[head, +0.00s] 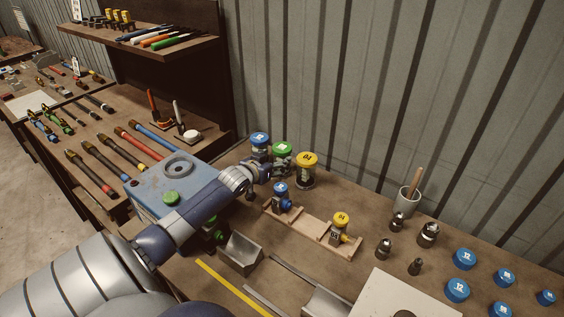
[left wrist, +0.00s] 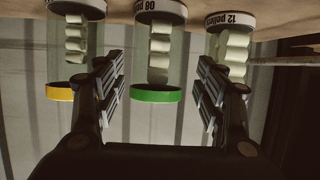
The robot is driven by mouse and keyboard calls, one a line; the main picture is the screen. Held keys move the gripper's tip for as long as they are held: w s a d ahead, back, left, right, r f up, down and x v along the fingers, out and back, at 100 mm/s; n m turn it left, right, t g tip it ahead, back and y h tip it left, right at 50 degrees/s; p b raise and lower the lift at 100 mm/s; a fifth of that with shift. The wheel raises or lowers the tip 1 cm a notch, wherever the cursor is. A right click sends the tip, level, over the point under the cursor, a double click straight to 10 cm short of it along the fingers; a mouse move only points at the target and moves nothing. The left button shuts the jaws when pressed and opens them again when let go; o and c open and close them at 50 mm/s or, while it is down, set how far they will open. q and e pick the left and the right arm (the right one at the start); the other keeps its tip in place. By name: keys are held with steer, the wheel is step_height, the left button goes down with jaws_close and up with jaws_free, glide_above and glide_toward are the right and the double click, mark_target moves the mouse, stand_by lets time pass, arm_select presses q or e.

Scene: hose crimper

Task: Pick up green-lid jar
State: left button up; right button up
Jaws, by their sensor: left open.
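The green-lid jar (head: 282,149) stands at the back of the bench by the wall, between a blue-lid jar (head: 260,140) and a yellow-lid jar (head: 306,160). My left gripper (head: 272,169) is open in front of the green-lid jar and hides its lower part in the head view. In the left wrist view, which is upside down, the green lid (left wrist: 157,95) lies between the two spread fingers (left wrist: 158,85), with pale pieces inside the clear jar. No finger visibly grips it. My right gripper is not in view.
The yellow-lid jar (left wrist: 70,88) and the jar labelled 12 (left wrist: 232,45) stand close on either side. A blue machine (head: 155,196) stands left, under my arm. Loose fittings and blue lids lie right.

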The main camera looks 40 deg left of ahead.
arm_select(q)
steer(key=shift+w+a+f, duration=0.1)
steer(key=shift+w+f, duration=0.05)
steer(key=shift+w, duration=0.3)
steer(key=shift+w+a+p, duration=0.15)
steer(key=shift+w+p, duration=0.25)
steer(key=shift+w, duration=0.25)
steer(key=shift+x, duration=1.9)
steer(key=c, duration=1)
steer(key=shift+c, duration=0.2)
